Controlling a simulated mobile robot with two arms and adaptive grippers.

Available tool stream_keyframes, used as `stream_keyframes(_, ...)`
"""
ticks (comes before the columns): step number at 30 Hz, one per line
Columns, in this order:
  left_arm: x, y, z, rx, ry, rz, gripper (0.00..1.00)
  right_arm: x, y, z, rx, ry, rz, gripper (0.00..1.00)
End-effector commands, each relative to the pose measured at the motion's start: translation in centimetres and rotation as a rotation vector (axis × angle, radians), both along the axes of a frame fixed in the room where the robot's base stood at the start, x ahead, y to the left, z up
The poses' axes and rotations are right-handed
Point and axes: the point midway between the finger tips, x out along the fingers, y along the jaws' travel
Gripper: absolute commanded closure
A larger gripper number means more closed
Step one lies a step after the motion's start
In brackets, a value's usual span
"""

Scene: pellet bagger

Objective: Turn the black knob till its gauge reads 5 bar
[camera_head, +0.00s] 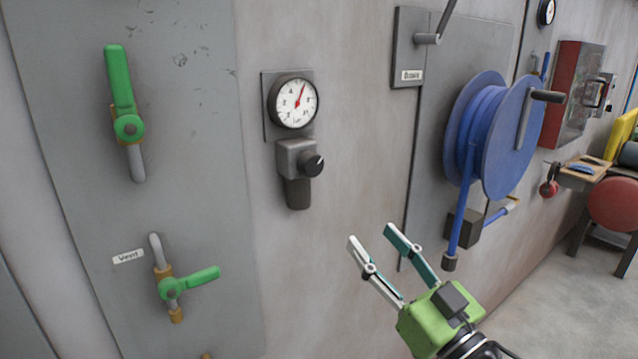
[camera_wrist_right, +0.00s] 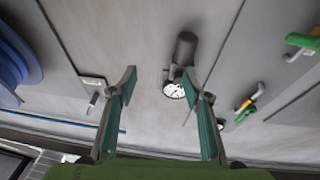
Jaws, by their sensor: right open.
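The black knob (camera_head: 313,165) sticks out of the right side of a grey regulator block (camera_head: 292,158) on the wall, with a dark bowl below it. A pale mark shows on the knob's face. The round white gauge (camera_head: 293,103) sits just above; its red needle points up and slightly right, the figures too small to read surely. The gauge also shows in the right wrist view (camera_wrist_right: 174,90), the knob not clearly. My right gripper (camera_head: 371,234) is open and empty, below and right of the knob, apart from it. My left gripper is not in view.
Green-handled valves (camera_head: 128,126) are on the grey panel at left, the lower one beside a "Vent" label (camera_head: 128,256). A blue hose reel (camera_head: 513,130) and a lever plate (camera_head: 407,50) are right of the knob. The wall between knob and reel is bare.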

Motion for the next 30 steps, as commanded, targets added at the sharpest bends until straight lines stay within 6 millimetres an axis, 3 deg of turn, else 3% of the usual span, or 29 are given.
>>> stream_keyframes(1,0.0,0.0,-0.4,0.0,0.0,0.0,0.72,-1.7,0.9,1.8,0.012,-0.036,0.035,0.55)
stream_keyframes(3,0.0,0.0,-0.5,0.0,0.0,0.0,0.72,-3.4,1.6,3.5,0.026,-0.066,0.068,0.55)
stream_keyframes(8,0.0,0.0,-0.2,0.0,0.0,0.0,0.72,-4.6,2.4,5.2,0.041,-0.09,0.097,0.55)
stream_keyframes(14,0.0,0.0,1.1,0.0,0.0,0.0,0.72,-2.6,3.7,6.5,0.042,-0.091,0.097,0.55)
stream_keyframes(24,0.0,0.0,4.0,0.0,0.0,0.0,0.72,2.9,7.4,9.2,0.041,-0.091,0.095,0.55)
stream_keyframes(30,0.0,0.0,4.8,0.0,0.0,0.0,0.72,5.0,8.8,10.0,0.04,-0.09,0.096,0.55)
